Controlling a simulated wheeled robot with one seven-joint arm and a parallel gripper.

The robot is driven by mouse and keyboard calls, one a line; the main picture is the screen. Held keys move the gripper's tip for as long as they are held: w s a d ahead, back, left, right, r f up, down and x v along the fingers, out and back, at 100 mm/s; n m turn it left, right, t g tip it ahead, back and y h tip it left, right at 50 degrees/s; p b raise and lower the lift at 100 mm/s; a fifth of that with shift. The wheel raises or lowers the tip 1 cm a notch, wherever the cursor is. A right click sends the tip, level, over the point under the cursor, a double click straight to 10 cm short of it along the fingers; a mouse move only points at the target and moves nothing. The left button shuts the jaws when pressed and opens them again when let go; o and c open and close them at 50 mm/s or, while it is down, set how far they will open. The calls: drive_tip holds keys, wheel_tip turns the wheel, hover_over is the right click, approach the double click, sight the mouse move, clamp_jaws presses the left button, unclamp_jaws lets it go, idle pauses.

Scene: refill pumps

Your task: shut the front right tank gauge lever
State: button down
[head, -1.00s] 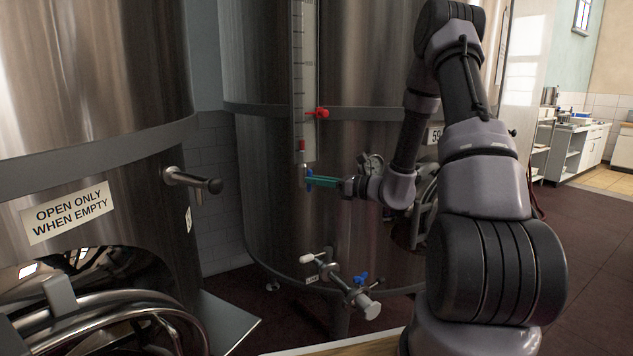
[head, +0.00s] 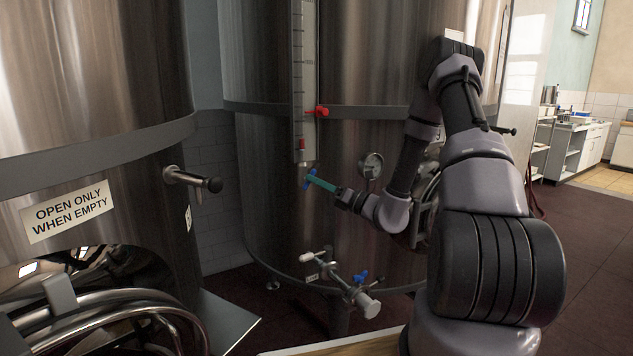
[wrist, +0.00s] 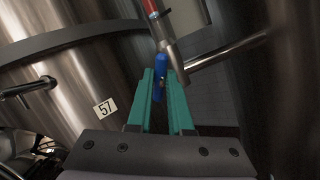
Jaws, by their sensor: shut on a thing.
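The tank gauge (head: 304,80) is a tall clear strip with a scale on the steel tank in the middle of the head view. Its blue lever (head: 309,180) sits at the fitting at the gauge's lower end, tilted in the head view. The lever also shows in the wrist view (wrist: 161,68), below a metal fitting and a red piece. My gripper (head: 312,180) has teal fingers that reach the lever from the lower right. In the wrist view my gripper (wrist: 162,78) has one finger on each side of the lever, shut on it. The fingers partly hide the lever.
A red-handled valve (head: 320,111) is above on the same tank. Below is an outlet valve with a blue handle (head: 361,277). A round dial (head: 371,164) is right of my gripper. The left tank has a protruding black-tipped handle (head: 207,184).

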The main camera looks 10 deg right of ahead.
drive_tip(key=m+t+h, duration=0.2)
drive_tip(key=m+t, duration=0.1)
drive_tip(key=m, duration=0.2)
drive_tip(key=m+t+h, duration=0.2)
drive_tip(key=m+t, duration=0.1)
drive_tip(key=m, duration=0.3)
drive_tip(key=f+m+t+h, duration=0.1)
drive_tip(key=m+t+h, duration=0.2)
drive_tip(key=m, duration=0.3)
drive_tip(key=shift+s+a+f, duration=0.1)
drive_tip(key=shift+s+a, duration=0.05)
drive_tip(key=shift+a, duration=0.1)
drive_tip(key=shift+m, duration=0.4)
drive_tip(key=c, duration=0.8)
unclamp_jaws()
drive_tip(key=shift+c, duration=0.2)
drive_tip(key=v, duration=1)
drive_tip(key=shift+s+f, duration=0.2)
drive_tip(key=shift+s, duration=0.2)
